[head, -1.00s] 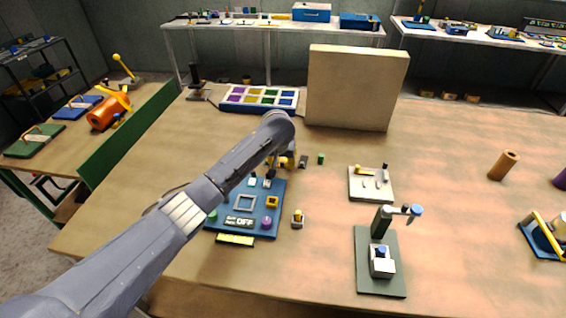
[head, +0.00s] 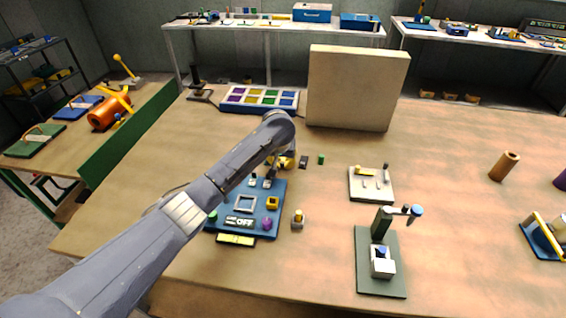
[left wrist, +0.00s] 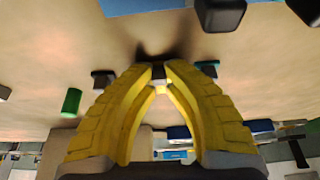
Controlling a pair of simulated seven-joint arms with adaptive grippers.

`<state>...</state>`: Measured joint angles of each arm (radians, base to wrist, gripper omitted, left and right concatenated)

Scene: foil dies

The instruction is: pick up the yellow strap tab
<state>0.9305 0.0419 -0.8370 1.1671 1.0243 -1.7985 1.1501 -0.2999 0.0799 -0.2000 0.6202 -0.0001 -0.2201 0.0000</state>
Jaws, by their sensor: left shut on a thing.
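My left gripper (left wrist: 159,72) is shut, its two yellow fingers meeting at the tips around a small dark piece with a pale yellow part, which I take for the yellow strap tab (left wrist: 160,88). The fingers hide most of it. In the head view my left gripper (head: 285,163) is low over the table, just behind the blue panel, partly hidden by my forearm. The tab cannot be made out there. My right gripper is not in view.
A small dark block (head: 303,162) and a green cylinder (head: 321,159) stand right of the gripper. The blue panel (head: 225,222) with switches is in front. A large beige board (head: 357,88) stands behind. A white plate (head: 371,194) and a green-based stand (head: 380,286) are to the right.

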